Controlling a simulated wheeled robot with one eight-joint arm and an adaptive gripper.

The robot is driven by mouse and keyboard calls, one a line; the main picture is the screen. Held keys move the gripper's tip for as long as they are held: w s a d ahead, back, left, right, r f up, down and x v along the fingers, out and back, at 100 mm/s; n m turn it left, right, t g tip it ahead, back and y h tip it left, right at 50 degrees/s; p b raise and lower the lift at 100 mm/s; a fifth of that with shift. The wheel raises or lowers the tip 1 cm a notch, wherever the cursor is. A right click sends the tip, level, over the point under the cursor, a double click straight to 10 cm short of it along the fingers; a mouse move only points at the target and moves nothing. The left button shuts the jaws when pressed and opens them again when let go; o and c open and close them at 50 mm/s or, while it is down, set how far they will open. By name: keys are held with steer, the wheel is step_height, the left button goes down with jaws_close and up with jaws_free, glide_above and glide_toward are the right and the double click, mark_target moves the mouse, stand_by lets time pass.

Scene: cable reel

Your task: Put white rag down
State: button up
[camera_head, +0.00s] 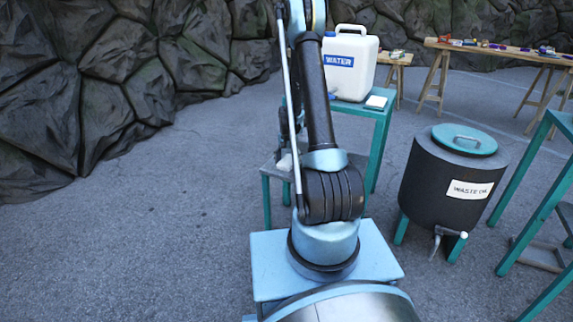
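My arm rises through the middle of the camera_head view and hides much of what is behind it. Dark parts of it hang behind the thin rod on its left side. I cannot make out my gripper's fingers there. A small whitish patch, perhaps the white rag (285,162), shows just left of the arm at the low grey step (272,168). I cannot tell whether it is held or lies on the step. A flat white item (376,102) lies on the teal table (378,113), beside the white water canister (350,65).
A black waste oil drum (440,185) with a teal lid stands to the right on teal legs. A teal frame (540,215) is at the right edge. Wooden trestle tables (500,52) with small items stand at the back. Rock walls close the left; the floor there is clear.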

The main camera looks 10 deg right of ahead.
mark_target(288, 161)
step_height(288, 161, up, 11)
steer(key=s+r+n, duration=0.2)
steer(key=s+r, duration=0.9)
steer(key=r, duration=0.2)
steer(key=s+r+n+t, duration=0.1)
steer(key=s+r+n, duration=0.1)
steer(key=s, duration=0.9)
steer(key=s+r+n+t, duration=0.1)
steer(key=s+r, duration=0.2)
steer(key=s, duration=0.9)
steer(key=s+f+n, duration=0.2)
steer(key=s+f, duration=0.3)
steer(key=s, duration=0.4)
steer(key=shift+s+a, duration=0.15)
steer(key=shift+s, duration=0.25)
steer(key=shift+f, duration=0.1)
steer(key=shift+w+f, duration=0.2)
steer(key=shift+w, duration=0.15)
